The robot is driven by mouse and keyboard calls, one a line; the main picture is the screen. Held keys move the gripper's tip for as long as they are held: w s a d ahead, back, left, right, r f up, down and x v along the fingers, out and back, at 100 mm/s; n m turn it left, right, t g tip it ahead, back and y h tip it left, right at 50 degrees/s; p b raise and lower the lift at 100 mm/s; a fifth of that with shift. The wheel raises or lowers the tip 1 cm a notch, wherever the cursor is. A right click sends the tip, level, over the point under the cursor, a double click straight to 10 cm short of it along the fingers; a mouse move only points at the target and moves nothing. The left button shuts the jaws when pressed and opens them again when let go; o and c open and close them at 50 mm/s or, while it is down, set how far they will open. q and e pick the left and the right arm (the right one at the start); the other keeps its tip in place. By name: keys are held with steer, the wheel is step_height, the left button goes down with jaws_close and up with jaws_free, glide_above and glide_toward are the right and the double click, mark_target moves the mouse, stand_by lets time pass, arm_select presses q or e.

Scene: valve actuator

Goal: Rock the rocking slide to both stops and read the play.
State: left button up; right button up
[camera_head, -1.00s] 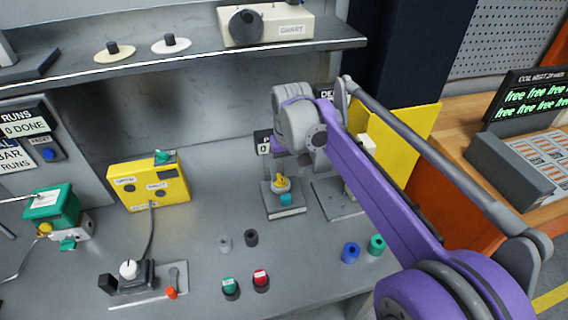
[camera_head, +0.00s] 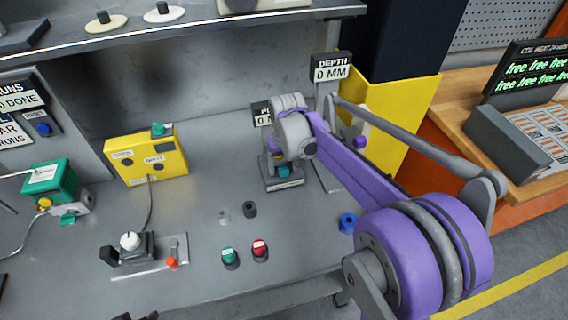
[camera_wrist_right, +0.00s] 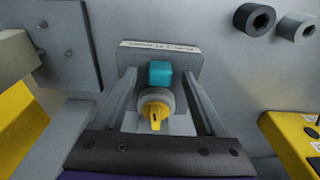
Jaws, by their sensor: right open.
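The fixture has a grey base plate (camera_head: 285,186) with a printed label on its edge. A teal block (camera_head: 285,171), apparently the slide, sits on it and also shows in the right wrist view (camera_wrist_right: 161,73). A yellow pointer knob (camera_wrist_right: 155,113) on a pale round hub is nearer the wrist camera. My right gripper (camera_wrist_right: 160,80) is open, with one finger on each side of the block and hub; gaps show on both sides. In the head view my right gripper (camera_head: 277,161) partly hides the fixture. The play readout (camera_head: 262,115) behind is partly covered by my arm.
A depth readout (camera_head: 331,72) reading 0 MM stands right of the fixture. A yellow box (camera_head: 146,158) stands to the left. Green (camera_head: 229,256) and red (camera_head: 260,249) buttons and small cylinders are in front.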

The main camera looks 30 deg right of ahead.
jaws_close()
stand_by(0.5)
steer(key=shift+a, duration=0.2)
stand_by(0.8)
steer(key=shift+d, duration=0.4)
stand_by(1.5)
steer(key=shift+a, duration=0.25)
stand_by(0.8)
jaws_free()
steer(key=shift+r, duration=0.15)
